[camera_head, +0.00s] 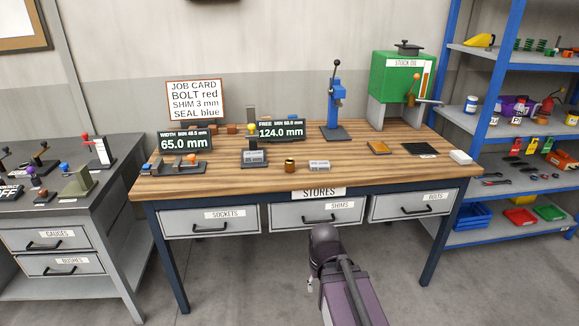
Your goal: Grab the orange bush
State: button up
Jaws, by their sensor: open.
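No thing can be told for sure as the orange bush. A small amber-brown cylinder (290,165) stands upright near the front middle of the wooden bench (350,174). Small orange-brown pieces (193,158) sit on a dark fixture at the bench's left, and brown blocks (232,128) stand behind. A drawer labelled BUSHES (62,265) is shut in the grey cabinet at left. The dark end of my arm, with my gripper (318,262), is low in front of the bench, apart from everything on it. The gripper is open; its fingers are mostly hidden.
Drawers labelled SOCKETS (225,223), SHIMS (318,215) and BOLTS (412,205) are shut. Two displays (281,130), a blue press (335,105) and a green STOCK OIL tank (397,77) stand on the bench. Blue shelving (455,90) is at right. The floor in front is clear.

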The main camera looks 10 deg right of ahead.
aim_at(290, 163)
jog(key=u, duration=0.05)
jog(key=i, duration=0.95)
jog(key=z, duration=0.05)
